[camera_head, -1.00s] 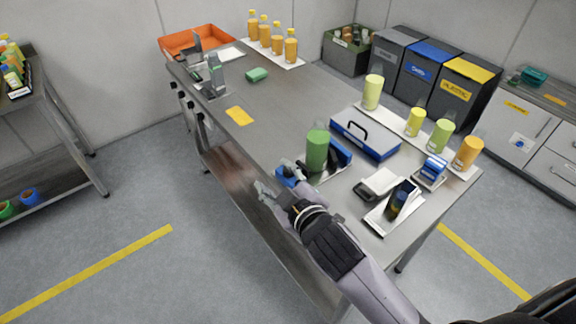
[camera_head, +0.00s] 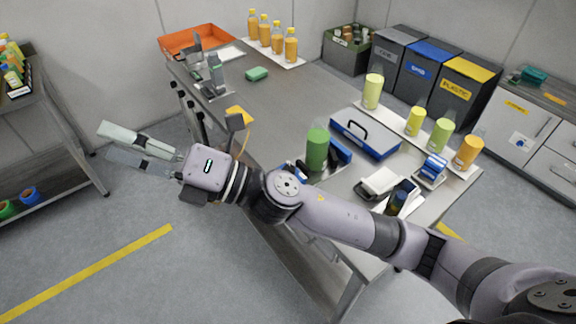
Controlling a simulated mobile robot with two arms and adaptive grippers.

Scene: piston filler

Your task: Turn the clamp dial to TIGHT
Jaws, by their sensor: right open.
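The piston filler with its green cylinder (camera_head: 317,150) and blue base stands upright near the front edge of the steel table (camera_head: 275,105). I cannot make out the clamp dial or its setting; my arm hides part of the filler's lower front. My right gripper (camera_head: 106,142) is off to the left, beyond the table's edge and over the floor. Its two pale fingers are apart with nothing between them, well clear of the filler. My left gripper is not in view.
A blue case (camera_head: 365,135) stands right of the filler. A tray of orange bottles (camera_head: 291,46), an orange bin (camera_head: 190,42) and a grey stand (camera_head: 214,76) are at the table's far end. Yellow, green and orange containers line the right edge.

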